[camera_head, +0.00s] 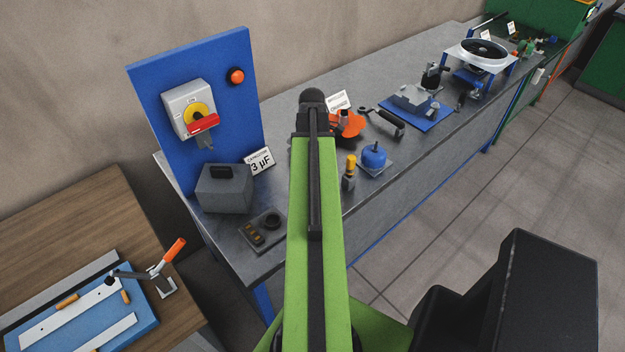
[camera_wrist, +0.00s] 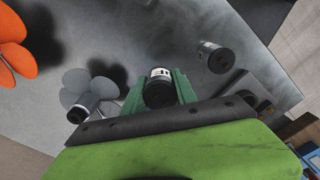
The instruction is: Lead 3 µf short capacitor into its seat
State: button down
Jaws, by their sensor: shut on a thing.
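My gripper (camera_wrist: 158,88) has green fingers shut on a short dark cylinder with a white label band, which looks like the capacitor (camera_wrist: 160,74). Its label is too small to read. In the wrist view it appears above the grey bench top. In the head view my own arm hides the gripper and the held part. A dark grey plate with a round recess and several copper-coloured contacts, apparently the seat (camera_head: 252,238), lies on the bench's near left. What looks like the same plate shows at the right in the wrist view (camera_wrist: 240,84), apart from the held part.
A second banded cylinder (camera_wrist: 217,58) is on the bench near the plate. Another (camera_wrist: 80,114) sits by a grey fan wheel (camera_wrist: 95,85); an orange fan (camera_wrist: 12,42) is at left. A grey box (camera_head: 223,190) and "3 µF" card (camera_head: 260,162) stand behind the plate.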

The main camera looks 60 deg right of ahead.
jog(key=shift+f+b, duration=2.8)
jog(key=shift+f, duration=0.8)
jog(key=c, duration=1)
grip_release()
jog(key=shift+o, duration=0.2)
jog(key=shift+r, duration=0.1)
jog(key=r+p, duration=1.1)
jog(key=p, duration=0.1)
jog(key=r+p, duration=0.5)
jog(key=r, duration=0.1)
jog(key=shift+s+a+r+p, duration=0.15)
jog(key=shift+a+r+p, duration=0.15)
jog(key=shift+p, duration=0.1)
jog(key=shift+f, duration=0.1)
